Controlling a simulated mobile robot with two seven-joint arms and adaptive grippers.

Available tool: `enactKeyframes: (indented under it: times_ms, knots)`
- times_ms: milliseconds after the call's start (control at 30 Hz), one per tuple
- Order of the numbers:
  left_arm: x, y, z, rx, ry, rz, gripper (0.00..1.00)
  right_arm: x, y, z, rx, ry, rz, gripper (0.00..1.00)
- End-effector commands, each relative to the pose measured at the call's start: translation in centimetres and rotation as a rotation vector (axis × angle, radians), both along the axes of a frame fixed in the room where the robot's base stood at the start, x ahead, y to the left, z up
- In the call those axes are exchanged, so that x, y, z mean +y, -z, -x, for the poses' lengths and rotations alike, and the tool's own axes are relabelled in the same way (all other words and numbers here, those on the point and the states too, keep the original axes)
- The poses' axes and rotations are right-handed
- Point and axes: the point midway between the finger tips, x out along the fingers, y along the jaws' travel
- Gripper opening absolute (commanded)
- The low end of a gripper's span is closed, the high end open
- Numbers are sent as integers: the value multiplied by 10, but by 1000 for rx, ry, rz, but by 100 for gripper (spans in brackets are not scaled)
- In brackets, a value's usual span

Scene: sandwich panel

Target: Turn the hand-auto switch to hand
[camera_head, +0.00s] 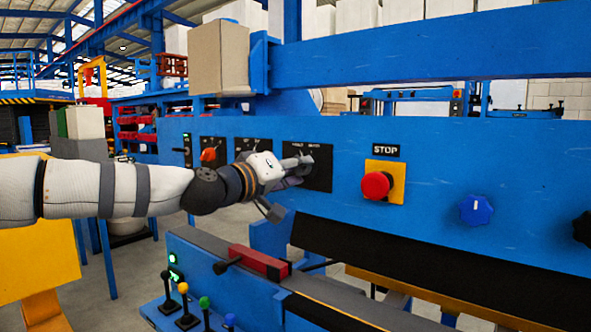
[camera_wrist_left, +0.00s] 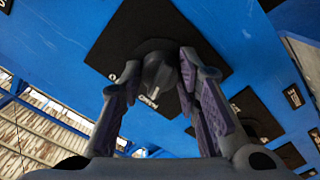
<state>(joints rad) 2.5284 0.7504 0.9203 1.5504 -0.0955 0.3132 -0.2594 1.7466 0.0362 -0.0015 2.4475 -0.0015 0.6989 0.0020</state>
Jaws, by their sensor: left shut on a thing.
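The hand-auto switch is a dark grey knob (camera_wrist_left: 157,72) on a black square plate (camera_head: 321,172) on the blue panel. In the head view my left gripper (camera_head: 298,166) covers most of the knob. In the left wrist view the fingers of my left gripper (camera_wrist_left: 160,82) stand on either side of the knob and are shut on it. White lettering shows on the plate beside the knob, partly hidden by the fingers, and I cannot read clearly which way the knob points. My right gripper is not in view.
Right of the plate are a red STOP button (camera_head: 376,186) on a yellow base and a blue knob (camera_head: 475,210). Left of my gripper is a red switch (camera_head: 208,154) on another black plate. Below are a red block (camera_head: 258,262) and several small levers (camera_head: 185,302).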

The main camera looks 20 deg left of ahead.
Motion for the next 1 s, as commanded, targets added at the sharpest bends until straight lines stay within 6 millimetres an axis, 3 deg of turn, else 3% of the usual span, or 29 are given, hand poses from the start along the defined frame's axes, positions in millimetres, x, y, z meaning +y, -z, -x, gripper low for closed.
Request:
enactKeyframes:
  times_ms: [300, 867, 900, 1000]
  knots:
    - [-1, 2, 0, 45, 2, 113, 2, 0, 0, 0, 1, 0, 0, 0]
    - [-1, 2, 0, 55, 3, 139, 2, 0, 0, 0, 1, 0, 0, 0]
    - [-1, 2, 0, 55, 3, 137, 34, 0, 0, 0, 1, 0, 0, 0]
    - [-1, 2, 0, 55, 3, 138, 50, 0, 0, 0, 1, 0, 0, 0]
